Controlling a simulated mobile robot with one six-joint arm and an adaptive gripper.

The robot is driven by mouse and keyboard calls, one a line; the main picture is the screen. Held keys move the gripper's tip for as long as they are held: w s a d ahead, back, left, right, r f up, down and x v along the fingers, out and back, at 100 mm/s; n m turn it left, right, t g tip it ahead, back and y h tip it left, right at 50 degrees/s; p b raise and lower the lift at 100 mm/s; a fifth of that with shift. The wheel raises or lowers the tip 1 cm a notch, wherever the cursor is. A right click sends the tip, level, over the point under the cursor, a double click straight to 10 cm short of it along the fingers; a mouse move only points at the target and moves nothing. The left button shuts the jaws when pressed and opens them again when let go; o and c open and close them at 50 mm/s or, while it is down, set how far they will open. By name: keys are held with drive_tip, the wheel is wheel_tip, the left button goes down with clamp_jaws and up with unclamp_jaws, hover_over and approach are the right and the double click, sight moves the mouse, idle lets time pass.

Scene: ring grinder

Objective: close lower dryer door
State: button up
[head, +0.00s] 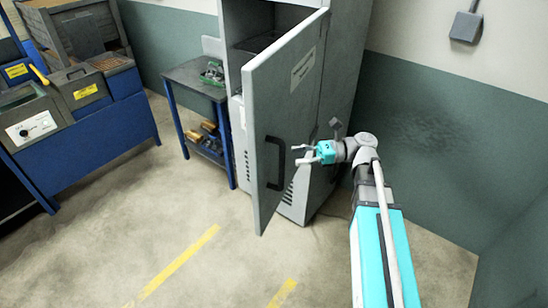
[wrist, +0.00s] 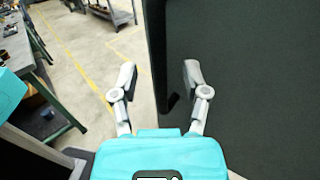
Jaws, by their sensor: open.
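The dryer door (head: 296,105) is a tall grey panel with a white label, standing wide open from the grey dryer cabinet (head: 345,80). A black bar handle (head: 281,160) sits on its face near the free edge. My gripper (head: 299,154) is open, with its fingertips close to the right of the handle. In the wrist view the fingers of my gripper (wrist: 160,76) are spread and empty, and a dark panel (wrist: 240,60), seemingly the door, fills the right side. A dark bar (wrist: 173,102), likely the handle, shows between the fingers. Whether a finger touches it, I cannot tell.
A blue-legged table (head: 190,78) with small items stands left of the cabinet. A blue workbench (head: 100,125) with machines is at the far left. Bare floor (head: 200,270) with yellow lines lies in front. A green-and-white wall (head: 450,120) runs along the right.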

sight(282, 158)
drive_tip(key=shift+s+a, duration=0.2)
drive_tip(key=shift+a, duration=1.05)
drive_tip(key=shift+s+a, duration=0.2)
drive_tip(key=shift+a, duration=1)
